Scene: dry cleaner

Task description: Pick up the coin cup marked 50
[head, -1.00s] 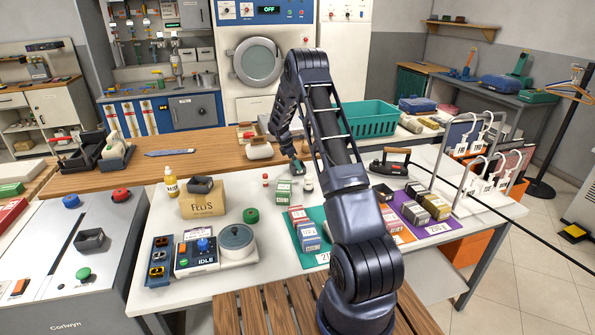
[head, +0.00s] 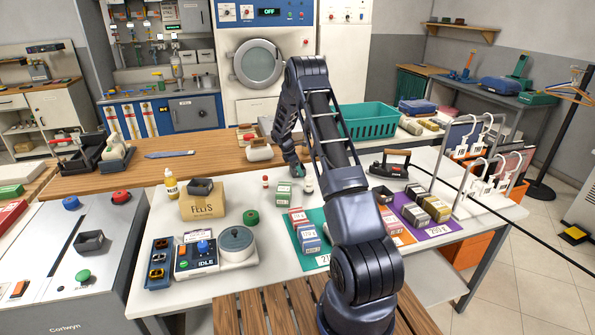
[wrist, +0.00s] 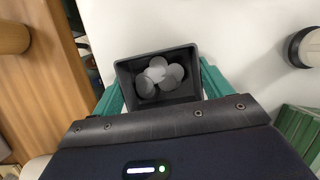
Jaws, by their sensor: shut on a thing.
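My gripper (wrist: 160,84) is shut on a dark grey square cup (wrist: 120,76) in the wrist view, with one teal finger on each side of it. The cup is open at the top and holds several pale grey coins (wrist: 156,73). No mark 50 can be read on the side of it that shows. In the head view my gripper (head: 298,170) is low over the back of the white table, and the held cup is too hidden to make out. I cannot tell whether it touches the table.
Small bottles and a green block stand close to my gripper. An iron (head: 390,165) is to the right, and a teal basket (head: 368,121) is behind. A FELTS box (head: 203,206) stands left with a dark tray (head: 199,187) on top. Another dark tray (head: 89,240) sits on the grey counter.

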